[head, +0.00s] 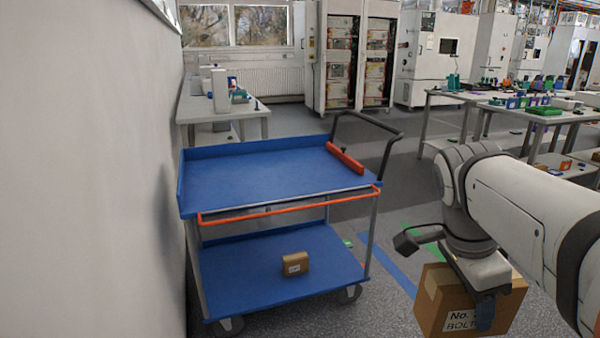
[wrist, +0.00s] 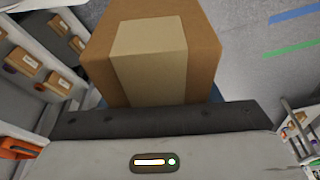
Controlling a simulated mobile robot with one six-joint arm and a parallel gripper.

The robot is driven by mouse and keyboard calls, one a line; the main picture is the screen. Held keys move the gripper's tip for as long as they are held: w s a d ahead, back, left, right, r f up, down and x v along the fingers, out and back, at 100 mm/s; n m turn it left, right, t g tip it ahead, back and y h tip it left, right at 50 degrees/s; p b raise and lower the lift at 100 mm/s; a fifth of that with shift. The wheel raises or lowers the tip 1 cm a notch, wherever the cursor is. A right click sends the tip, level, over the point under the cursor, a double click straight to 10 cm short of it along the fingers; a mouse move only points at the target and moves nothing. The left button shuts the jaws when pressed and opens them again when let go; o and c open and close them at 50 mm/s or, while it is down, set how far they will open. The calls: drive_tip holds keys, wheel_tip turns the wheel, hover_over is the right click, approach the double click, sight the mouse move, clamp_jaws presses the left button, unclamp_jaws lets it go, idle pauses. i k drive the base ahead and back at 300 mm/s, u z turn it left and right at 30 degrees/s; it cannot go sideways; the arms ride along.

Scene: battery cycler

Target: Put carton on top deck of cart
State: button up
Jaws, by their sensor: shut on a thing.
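A brown carton (head: 438,299) with a white label reading "No." and "BOLT" hangs in my gripper (head: 485,304), at the lower right of the head view. The gripper is shut on it and holds it off the floor, to the right of the cart. In the wrist view the carton (wrist: 205,45) shows its taped face beyond the gripper body; the fingertips are mostly hidden. The blue cart stands left of centre in the head view. Its top deck (head: 265,172) is bare except for an orange bar (head: 345,158) along the right edge.
A smaller brown box (head: 295,263) sits on the cart's lower deck (head: 250,285). A dark push handle (head: 368,118) rises at the cart's right rear. A wall (head: 90,170) stands close on the left. Tables (head: 445,96) with parts stand at the right. Floor lies open behind the cart.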

sight(271, 175)
drive_tip(key=i, duration=1.7)
drive_tip(key=u, duration=0.7)
drive_tip(key=i, duration=1)
